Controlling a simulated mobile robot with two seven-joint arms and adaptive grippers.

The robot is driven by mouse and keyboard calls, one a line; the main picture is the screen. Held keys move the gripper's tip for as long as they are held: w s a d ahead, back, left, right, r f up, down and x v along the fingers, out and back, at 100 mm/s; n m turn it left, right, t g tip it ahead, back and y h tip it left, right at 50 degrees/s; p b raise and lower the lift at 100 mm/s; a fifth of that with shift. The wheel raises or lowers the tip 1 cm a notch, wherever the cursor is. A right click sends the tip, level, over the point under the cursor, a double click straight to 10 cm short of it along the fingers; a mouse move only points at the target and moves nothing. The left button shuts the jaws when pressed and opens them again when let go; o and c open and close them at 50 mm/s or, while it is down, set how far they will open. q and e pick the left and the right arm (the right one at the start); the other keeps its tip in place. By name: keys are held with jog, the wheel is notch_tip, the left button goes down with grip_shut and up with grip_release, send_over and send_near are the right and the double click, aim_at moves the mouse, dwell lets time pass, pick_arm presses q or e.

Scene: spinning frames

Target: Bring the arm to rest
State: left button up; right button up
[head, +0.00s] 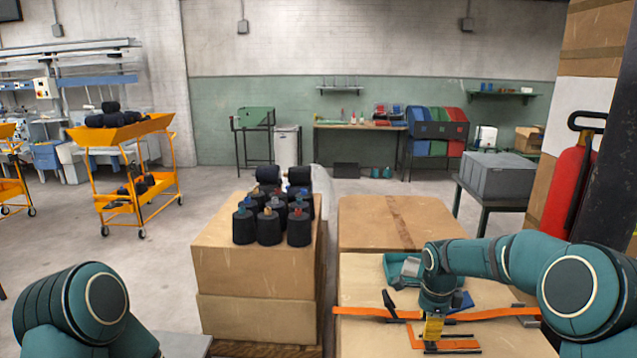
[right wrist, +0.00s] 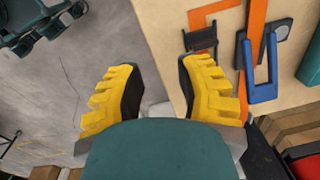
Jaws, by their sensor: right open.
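My right arm reaches in from the right over a cardboard box (head: 365,335). My right gripper (head: 433,330), with yellow fingers, points down near the box's front part. In the right wrist view its two fingers (right wrist: 155,75) stand wide apart with nothing between them. Grey floor and the box edge show behind the gap. Of my left arm only a teal link shows at the lower left of the head view; its gripper is out of frame.
An orange strap (head: 372,312) lies across the box, with a teal tray (head: 398,268) behind it. A blue U-shaped piece (right wrist: 262,90) lies on the strap. Dark spools (head: 268,228) stand on the left box stack (head: 255,270). A grey bin (head: 495,175) stands at right.

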jog(key=a+f+n, duration=0.1)
jog(key=f, duration=0.1)
jog(key=s+a+f+n+y, duration=0.1)
jog(key=a+f, duration=0.1)
jog(key=f, duration=0.1)
jog(key=a+f+n, duration=0.1)
jog(key=f, duration=0.1)
jog(key=shift+s+a+f+n, duration=0.15)
jog(key=shift+s+n, duration=0.1)
jog(key=shift+n, duration=0.15)
jog(key=s+a+f+n+y, duration=0.3)
jog(key=s+a+f+n, duration=0.7)
jog(key=s, duration=0.4)
jog(key=s+a+f+n, duration=0.1)
jog(key=s+n, duration=0.1)
jog(key=s, duration=0.4)
jog(key=s+f+n+t, duration=0.1)
jog(key=s+f+n, duration=0.1)
jog(key=s, duration=0.3)
jog(key=shift+s+a+n, duration=0.35)
jog(key=shift+n, duration=0.15)
jog(key=shift+f, duration=0.1)
jog(key=shift+d, duration=0.15)
